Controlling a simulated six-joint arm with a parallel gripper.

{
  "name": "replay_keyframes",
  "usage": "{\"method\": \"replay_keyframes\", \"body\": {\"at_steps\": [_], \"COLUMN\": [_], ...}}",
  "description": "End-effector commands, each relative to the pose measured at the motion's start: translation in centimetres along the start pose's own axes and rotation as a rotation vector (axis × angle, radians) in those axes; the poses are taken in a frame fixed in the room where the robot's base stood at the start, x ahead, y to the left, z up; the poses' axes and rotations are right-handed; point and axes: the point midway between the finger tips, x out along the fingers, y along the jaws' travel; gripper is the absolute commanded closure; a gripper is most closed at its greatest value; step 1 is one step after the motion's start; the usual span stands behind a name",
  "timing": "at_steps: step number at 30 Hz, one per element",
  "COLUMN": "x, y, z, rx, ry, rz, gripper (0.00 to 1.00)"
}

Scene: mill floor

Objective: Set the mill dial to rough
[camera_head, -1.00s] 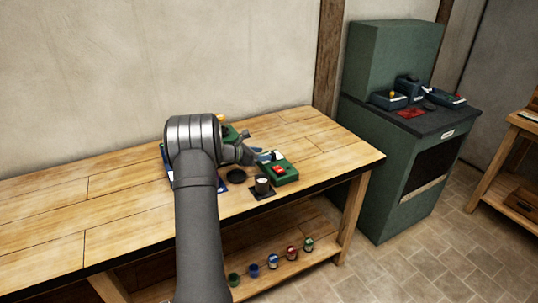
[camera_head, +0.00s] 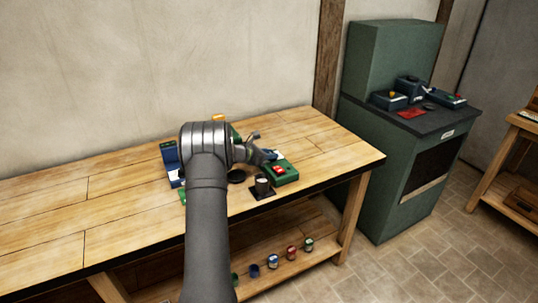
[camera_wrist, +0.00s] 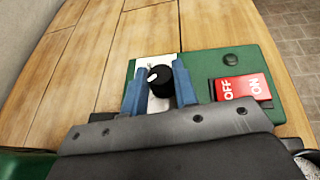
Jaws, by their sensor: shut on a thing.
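The mill dial is a black round knob (camera_wrist: 161,81) with a white pointer mark, on a white plate of a green control box (camera_wrist: 203,64). In the wrist view my gripper (camera_wrist: 160,84) has its two blue fingers on either side of the knob, shut on it. The white mark sits toward the knob's upper left. I cannot read any setting labels on the plate. In the head view the green box (camera_head: 285,175) stands on the workbench, and my gripper (camera_head: 268,156) is at its far left part, with the knob hidden.
A red OFF/ON switch (camera_wrist: 241,87) and a dark round button (camera_wrist: 231,60) are on the same box. A dark cup (camera_head: 262,185) on a black mat and a black disc (camera_head: 236,176) stand close by. A blue device (camera_head: 171,163) is left of my arm. The bench's right end is clear.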

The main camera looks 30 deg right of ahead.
Motion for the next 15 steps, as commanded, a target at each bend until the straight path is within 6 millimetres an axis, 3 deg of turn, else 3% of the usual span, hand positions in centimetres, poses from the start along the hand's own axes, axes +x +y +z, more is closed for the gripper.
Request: {"method": "replay_keyframes", "body": {"at_steps": [15], "x": [0.06], "y": [-0.37], "z": [0.22], "rx": [-0.099], "ry": [-0.003], "rz": [0.241], "gripper": [0.96]}}
